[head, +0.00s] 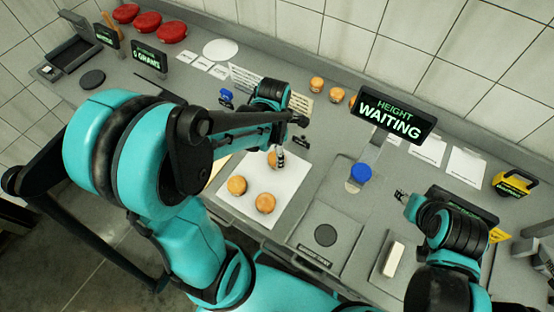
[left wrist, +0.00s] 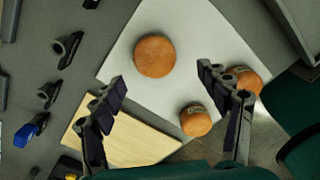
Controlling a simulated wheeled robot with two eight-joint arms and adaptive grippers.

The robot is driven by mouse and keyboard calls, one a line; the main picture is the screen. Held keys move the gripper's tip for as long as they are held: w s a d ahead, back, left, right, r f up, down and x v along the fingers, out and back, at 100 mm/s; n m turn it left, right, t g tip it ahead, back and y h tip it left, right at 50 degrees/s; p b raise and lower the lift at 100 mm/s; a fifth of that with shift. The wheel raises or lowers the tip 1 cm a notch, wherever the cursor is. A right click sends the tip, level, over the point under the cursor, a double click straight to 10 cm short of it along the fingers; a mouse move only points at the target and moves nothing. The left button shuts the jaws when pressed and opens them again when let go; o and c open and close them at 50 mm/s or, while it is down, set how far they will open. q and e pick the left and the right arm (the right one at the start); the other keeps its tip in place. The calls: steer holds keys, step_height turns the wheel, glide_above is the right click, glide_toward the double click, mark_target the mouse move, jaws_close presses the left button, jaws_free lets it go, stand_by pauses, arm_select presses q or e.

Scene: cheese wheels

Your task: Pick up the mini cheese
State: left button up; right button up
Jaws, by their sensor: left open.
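Several small round orange cheeses are in view, and I cannot tell for sure which one the task means. In the head view three are on a white sheet: one at the back (head: 272,159), one at the left (head: 237,185) and one at the front (head: 265,203). My left gripper (head: 281,158) is over the sheet beside the back cheese. In the left wrist view my left gripper (left wrist: 162,78) is open and empty. A large-looking cheese (left wrist: 154,56) shows beyond and between its fingertips; two smaller-looking ones (left wrist: 196,121) (left wrist: 243,80) show to the right. My right gripper (head: 402,197) is small and partly hidden.
More orange cheeses (head: 316,84) stand along the back of the counter. Red wheels (head: 172,32) are at the far left. A blue-topped object (head: 360,173) stands right of the sheet (head: 293,178). A black "HEIGHT WAITING" display (head: 396,115) is behind it. A wooden board (left wrist: 125,140) lies beside the sheet.

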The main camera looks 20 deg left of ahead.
arm_select(q)
steer(key=f, duration=0.1)
steer(key=f+b, duration=0.1)
steer(key=f, duration=0.1)
steer(key=w+f+b, duration=0.1)
steer(key=f, duration=0.1)
steer(key=shift+d+f, duration=0.1)
steer(key=shift+f, duration=0.15)
steer(key=c, duration=1.3)
